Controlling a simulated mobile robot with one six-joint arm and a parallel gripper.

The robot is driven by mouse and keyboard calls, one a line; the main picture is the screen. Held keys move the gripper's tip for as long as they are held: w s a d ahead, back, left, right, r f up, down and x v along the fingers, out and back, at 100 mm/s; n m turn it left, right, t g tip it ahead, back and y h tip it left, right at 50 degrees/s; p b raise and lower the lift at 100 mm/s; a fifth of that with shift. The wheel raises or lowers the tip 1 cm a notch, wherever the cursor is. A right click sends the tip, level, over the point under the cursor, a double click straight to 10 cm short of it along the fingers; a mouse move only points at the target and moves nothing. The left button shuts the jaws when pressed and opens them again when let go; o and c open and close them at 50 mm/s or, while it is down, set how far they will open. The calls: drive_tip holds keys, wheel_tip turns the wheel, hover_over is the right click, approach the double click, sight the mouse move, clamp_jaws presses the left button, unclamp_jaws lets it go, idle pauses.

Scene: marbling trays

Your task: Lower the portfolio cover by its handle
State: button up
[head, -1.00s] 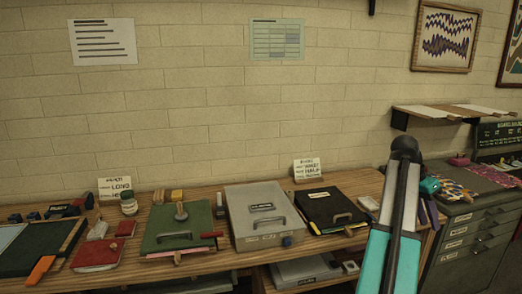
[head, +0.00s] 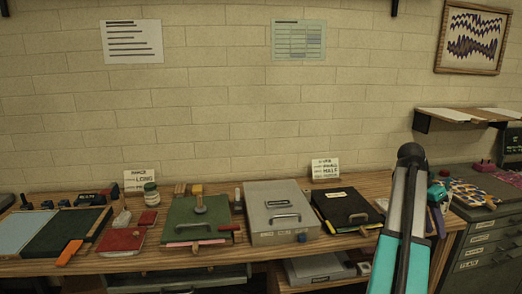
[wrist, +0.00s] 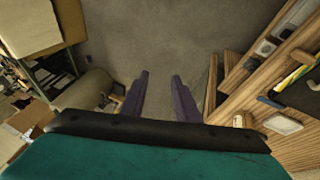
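The black flat folder (head: 335,202) with a handle and a white label lies on the wooden bench, and its cover looks down. A green flat folder (head: 180,217) with a handle lies further left, a pink edge showing at its front. I cannot tell for certain which is the portfolio. My gripper's purple fingers (wrist: 161,85) are apart and empty in the wrist view, over grey floor. In the head view my arm stands right of the black folder, and the gripper is mostly hidden behind it. No handle is near the fingers in the wrist view.
A grey metal box (head: 290,234) with a handle stands between the two folders. A red book (head: 120,242) and a tray with an orange handle (head: 68,254) are at left. A grey-green drawer cabinet (head: 478,252) is at right. Wooden shelving (wrist: 232,92) flanks the fingers' right side.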

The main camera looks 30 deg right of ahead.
drive_tip(key=w+a+f+n, duration=0.2)
drive_tip(key=w+a+f, duration=0.45)
drive_tip(key=f, duration=0.25)
drive_tip(key=w+a+f+n, duration=0.2)
drive_tip(key=w+a+f, duration=0.4)
drive_tip(key=w+f, duration=0.15)
drive_tip(key=w+a+f+n+g+y, duration=0.1)
drive_tip(key=w+a+f+n, duration=0.1)
drive_tip(key=a+f, duration=0.7)
drive_tip(key=w+a+f+n+g, duration=0.1)
drive_tip(key=w+a+f+n, duration=0.1)
drive_tip(key=a+f, duration=0.8)
drive_tip(key=s+a+f+n, duration=0.3)
drive_tip(key=a+f, duration=0.4)
drive_tip(key=a, duration=0.2)
drive_tip(key=s+a+f+n, duration=0.2)
drive_tip(key=s+a+f, duration=0.2)
drive_tip(key=a+f, duration=0.35)
drive_tip(key=s+a+f+n+y, duration=0.2)
drive_tip(key=s+a+f+n, duration=0.5)
drive_tip(key=s+a+f, duration=0.3)
drive_tip(key=shift+s+a+f, duration=0.15)
drive_tip(key=shift+s+a, duration=1.9)
drive_tip(key=shift+a, duration=0.45)
